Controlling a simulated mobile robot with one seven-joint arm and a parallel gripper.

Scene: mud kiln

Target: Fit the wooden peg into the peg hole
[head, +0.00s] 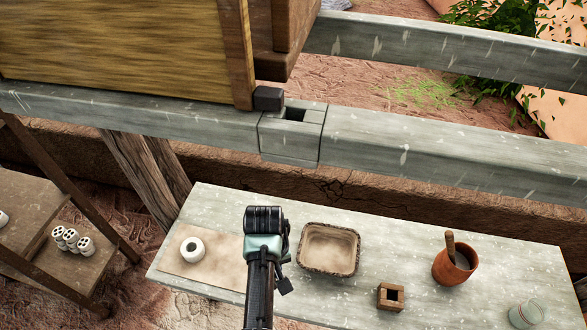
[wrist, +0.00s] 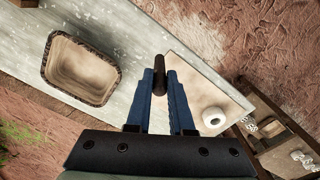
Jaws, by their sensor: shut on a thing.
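The wooden peg (wrist: 159,64) is a dark brown stick between the blue fingertips of my gripper (wrist: 160,78) in the wrist view. My gripper is shut on it and holds it over the table. In the head view my arm (head: 264,235) hides the fingers and the peg. A grey block with a square opening (head: 306,138), likely the peg hole, is set on the grey beam beyond the table. A small wooden block with a square hole (head: 383,302) also sits on the table, right of my arm.
A shallow tray (head: 306,268) stands right of my arm. A white ring (head: 192,250) lies on a pale board at left. A clay pot (head: 450,266) and a glass jar (head: 526,316) stand at right. A wooden box (head: 120,50) and a dark stub (head: 268,98) are beside the grey block.

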